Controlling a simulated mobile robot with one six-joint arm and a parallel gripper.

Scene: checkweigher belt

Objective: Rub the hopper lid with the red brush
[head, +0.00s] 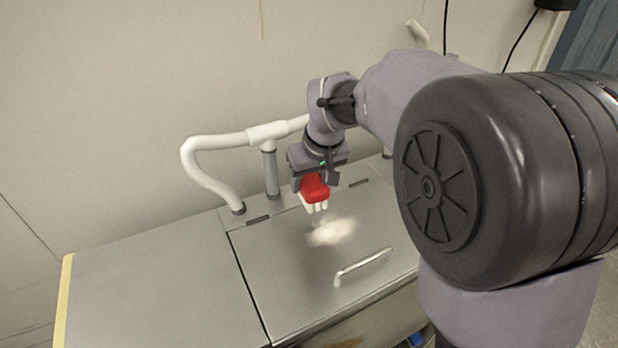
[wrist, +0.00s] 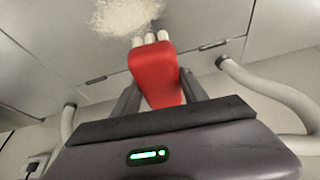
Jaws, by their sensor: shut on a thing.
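The red brush (head: 314,188) has a red body and pale bristle tufts. My gripper (head: 315,182) is shut on it, and the bristles point down at the lid. In the wrist view the red brush (wrist: 155,72) sits between the fingers of my gripper (wrist: 160,95). The hopper lid (head: 290,265) is a grey metal panel with a bar handle (head: 363,266) near its front edge. A pale powdery patch (head: 331,232) lies on the lid just in front of the bristles; it also shows in the wrist view (wrist: 127,14). I cannot tell whether the bristles touch the lid.
A white pipe (head: 215,143) on posts runs behind the lid, close to my gripper. A bare grey metal top (head: 150,285) lies left of the lid. The wall (head: 120,110) stands behind. A cable (head: 520,40) hangs at the upper right.

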